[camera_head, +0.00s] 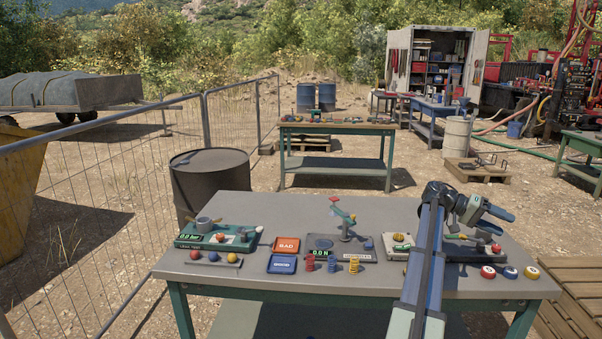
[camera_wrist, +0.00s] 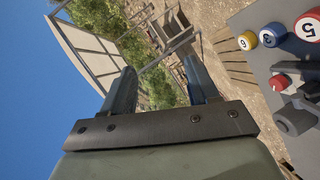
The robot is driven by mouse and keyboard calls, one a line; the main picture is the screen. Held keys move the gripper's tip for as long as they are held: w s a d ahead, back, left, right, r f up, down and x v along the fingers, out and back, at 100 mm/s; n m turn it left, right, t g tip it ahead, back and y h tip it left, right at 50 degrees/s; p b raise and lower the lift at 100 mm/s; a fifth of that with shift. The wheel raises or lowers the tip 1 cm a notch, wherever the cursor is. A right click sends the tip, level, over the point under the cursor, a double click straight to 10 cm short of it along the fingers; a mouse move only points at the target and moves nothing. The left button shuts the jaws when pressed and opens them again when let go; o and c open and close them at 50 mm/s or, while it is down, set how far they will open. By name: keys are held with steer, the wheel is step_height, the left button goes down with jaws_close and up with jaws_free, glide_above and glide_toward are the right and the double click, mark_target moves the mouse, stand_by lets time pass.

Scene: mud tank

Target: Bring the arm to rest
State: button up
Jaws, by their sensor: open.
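My gripper (camera_head: 492,214) is at the right side of the grey table (camera_head: 200,266), raised above its back right part and pointing right. In the wrist view my gripper (camera_wrist: 163,88) shows two dark fingers standing well apart with nothing between them. The fingers touch no object that I can see. My arm reaches in from the bottom of the head view and hides part of the table's right side.
The table bears a red BAD tray (camera_head: 286,245), a blue GOOD tray (camera_head: 282,264), a green scale (camera_head: 190,241), a force gauge (camera_head: 320,253), small springs and numbered balls (camera_head: 510,272). A dark barrel (camera_head: 212,185) stands behind at left. Wooden pallets (camera_head: 578,270) lie at right.

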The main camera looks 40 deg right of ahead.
steer(key=a+f+n+t+y, duration=0.1)
steer(key=a+f+n+t, duration=0.15)
steer(key=a+f, duration=0.9)
steer(key=a+f+n+t, duration=0.1)
steer(key=a+f+t, duration=0.3)
steer(key=a+f, duration=0.8)
steer(key=w+a+f+n+t+y, duration=0.1)
steer(key=w+a+f+n, duration=0.1)
steer(key=w+a+f, duration=0.5)
steer(key=w+a+f+n+t+y, duration=0.1)
steer(key=w+a+f+n, duration=0.25)
steer(key=a+f, duration=0.7)
steer(key=w+a+f+n+t+y, duration=0.1)
steer(key=w+a+f, duration=0.5)
steer(key=a+f, duration=0.3)
steer(key=s+a+f+n, duration=0.1)
steer(key=a+f+n, duration=0.1)
steer(key=a+f, duration=0.45)
steer(key=s+a+f+n, duration=0.1)
steer(key=a+f+n, duration=0.15)
steer(key=a, duration=0.75)
steer(key=s+a+f+n+g, duration=0.1)
steer(key=s+a+f, duration=0.2)
steer(key=s+a, duration=0.2)
steer(key=s+a+f+n+g+y, duration=0.1)
steer(key=s+a+f, duration=0.3)
steer(key=a, duration=0.4)
steer(key=shift+s+n, duration=0.65)
steer(key=shift+s, duration=0.2)
steer(key=shift+a, duration=0.1)
